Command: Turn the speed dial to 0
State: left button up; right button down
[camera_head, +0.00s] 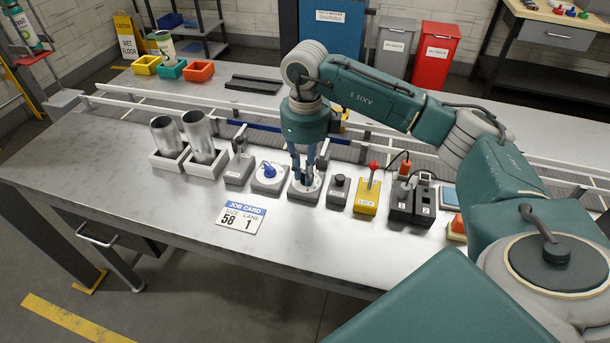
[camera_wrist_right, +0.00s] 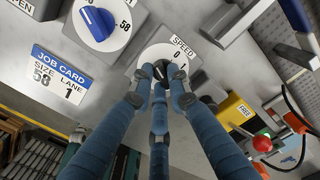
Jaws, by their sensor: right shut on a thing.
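The speed dial (camera_wrist_right: 165,52) is a round white plate on a grey box, marked SPEED with 0 and 1 in the right wrist view. Its dark knob (camera_wrist_right: 160,72) is mostly hidden between my fingers. In the head view the dial's grey box (camera_head: 305,193) stands in the row of controls, under my right gripper (camera_head: 304,180). My right gripper points down and its blue fingers are closed around the knob; they also show in the right wrist view (camera_wrist_right: 160,80). I cannot tell exactly where the knob points. My left gripper is in neither view.
Left of it is a blue size dial (camera_head: 269,175); right are a black knob box (camera_head: 338,190) and a yellow box with a red-topped lever (camera_head: 368,190). A job card (camera_head: 241,217) lies in front. Two metal cans (camera_head: 199,136) stand left.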

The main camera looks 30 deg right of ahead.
jog(key=shift+n+b, duration=0.5)
jog(key=shift+n, duration=0.6)
jog(key=shift+r, duration=0.1)
jog(key=c, duration=1.7)
grip_release()
jog(key=shift+o, duration=0.2)
notch_tip(320, 180, up, 12)
jog(key=shift+d, duration=0.1)
